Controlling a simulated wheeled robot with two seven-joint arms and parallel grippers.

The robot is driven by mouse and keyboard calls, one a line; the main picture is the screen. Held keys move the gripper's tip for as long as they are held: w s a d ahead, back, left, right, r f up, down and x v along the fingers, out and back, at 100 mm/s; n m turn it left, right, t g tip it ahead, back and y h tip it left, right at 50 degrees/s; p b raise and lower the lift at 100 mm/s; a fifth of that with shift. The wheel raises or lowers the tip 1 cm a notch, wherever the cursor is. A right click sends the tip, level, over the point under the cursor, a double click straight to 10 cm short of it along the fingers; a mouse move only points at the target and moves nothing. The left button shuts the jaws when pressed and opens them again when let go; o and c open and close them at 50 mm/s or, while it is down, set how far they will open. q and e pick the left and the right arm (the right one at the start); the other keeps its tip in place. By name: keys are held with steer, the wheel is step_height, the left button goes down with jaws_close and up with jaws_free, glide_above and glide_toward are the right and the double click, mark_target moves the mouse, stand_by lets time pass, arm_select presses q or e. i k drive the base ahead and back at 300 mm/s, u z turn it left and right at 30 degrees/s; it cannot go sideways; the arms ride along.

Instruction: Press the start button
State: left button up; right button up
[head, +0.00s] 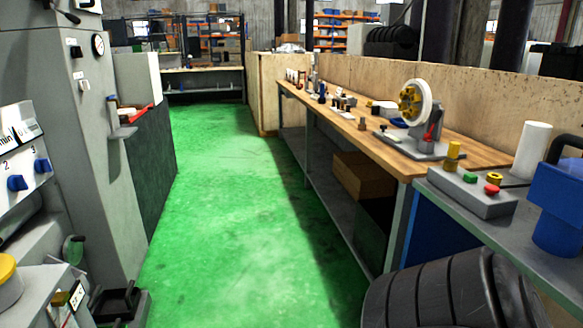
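A grey control box (470,198) stands on the bench at the right. On its top are a green button (470,178), a red button (492,189), a tall yellow part (453,155) and a low yellow ring-shaped part (494,178). No label on the box is readable, so I cannot tell from lettering which is the start button. At the left edge a grey machine panel (22,165) carries two blue knobs marked 2 and 3. Neither of my grippers shows in the head view.
A blue container (560,205) and a white cylinder (531,150) stand near the control box. A wheel on a stand (418,105) sits on the wooden workbench (478,152). A black ribbed object (440,290) fills the lower right. The green floor (225,220) between the machine and benches is clear.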

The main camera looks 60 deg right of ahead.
mark_target(470, 177)
steer(key=z, duration=3.05)
